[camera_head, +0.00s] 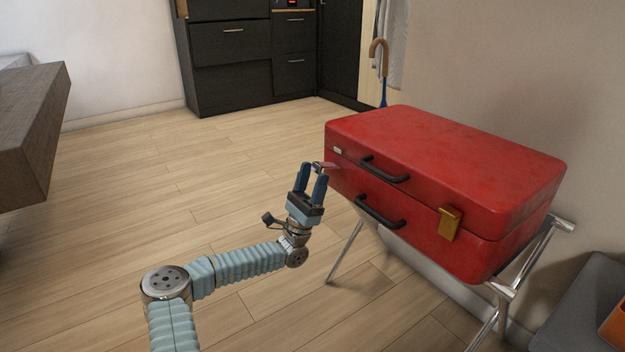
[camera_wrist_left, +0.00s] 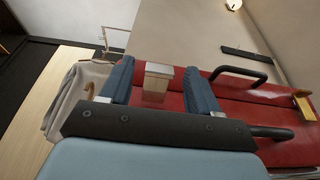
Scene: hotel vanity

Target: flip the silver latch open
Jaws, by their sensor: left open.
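The red suitcase (camera_head: 450,165) lies on a metal folding stand. The silver latch (camera_head: 328,166) is on its front at the left end, partly hidden by my left gripper (camera_head: 314,171). In the left wrist view the latch (camera_wrist_left: 157,70) is a pale metal plate between the two blue fingers of the left gripper (camera_wrist_left: 160,76). The fingers are open, with a gap on each side of the latch. I cannot tell for sure whether the latch is flipped. My right gripper is not in view.
A gold latch (camera_head: 450,222) is on the suitcase's right front. Two black handles (camera_head: 385,168) stick out between the latches. The stand's legs (camera_head: 345,252) stand below. A dark counter (camera_head: 30,130) is at far left. The floor left of the suitcase is clear.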

